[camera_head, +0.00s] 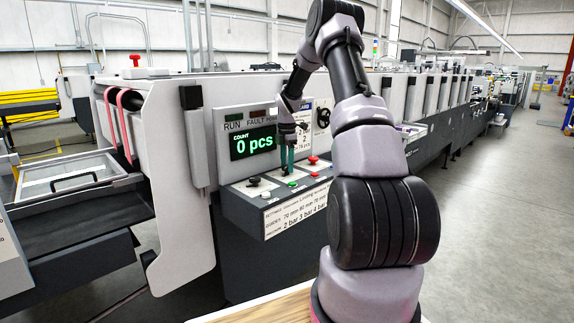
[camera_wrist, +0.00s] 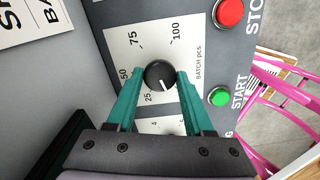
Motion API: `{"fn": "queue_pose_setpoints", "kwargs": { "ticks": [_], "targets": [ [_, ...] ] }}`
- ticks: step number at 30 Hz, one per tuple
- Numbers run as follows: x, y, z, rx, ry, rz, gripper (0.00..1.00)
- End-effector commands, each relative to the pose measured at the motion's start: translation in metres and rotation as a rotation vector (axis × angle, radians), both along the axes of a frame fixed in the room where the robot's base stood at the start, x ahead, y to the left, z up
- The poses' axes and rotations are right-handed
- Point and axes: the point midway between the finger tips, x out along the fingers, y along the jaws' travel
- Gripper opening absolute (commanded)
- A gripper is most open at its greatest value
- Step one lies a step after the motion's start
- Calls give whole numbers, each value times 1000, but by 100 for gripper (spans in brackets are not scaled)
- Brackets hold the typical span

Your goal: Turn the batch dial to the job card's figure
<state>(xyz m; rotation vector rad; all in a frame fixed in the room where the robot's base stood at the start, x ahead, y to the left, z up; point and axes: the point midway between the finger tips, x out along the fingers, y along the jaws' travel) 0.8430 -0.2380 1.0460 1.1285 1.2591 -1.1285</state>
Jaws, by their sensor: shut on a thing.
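The batch dial (camera_wrist: 160,75) is a round black knob on a pale scale plate marked 25, 50, 75 and 100, labelled BATCH pcs. Its white pointer line points toward the picture's bottom, slightly right, near the 25 end of the scale. My gripper (camera_wrist: 158,80) has its teal fingers on either side of the knob, shut on it. In the head view my gripper (camera_head: 287,166) points down at the console, hiding the dial. The job card (camera_head: 303,136) stands behind, partly hidden by my arm; its full figure cannot be read. A card corner shows in the wrist view (camera_wrist: 35,22).
A green START button (camera_wrist: 220,97) and red STOP button (camera_wrist: 229,12) sit close beside the dial. The count display (camera_head: 253,142) reads 0 pcs. Another black knob (camera_head: 254,181) is on the console's left. A pink frame (camera_wrist: 275,95) stands beyond the console.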

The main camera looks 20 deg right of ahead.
Motion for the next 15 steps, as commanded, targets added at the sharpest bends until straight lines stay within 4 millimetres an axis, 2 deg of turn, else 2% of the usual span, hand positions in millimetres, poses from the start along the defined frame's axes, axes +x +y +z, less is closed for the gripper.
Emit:
{"fn": "queue_pose_setpoints", "kwargs": {
  "ticks": [15],
  "targets": [
    [0,0,1,-1,-1,-487,0]
  ]
}}
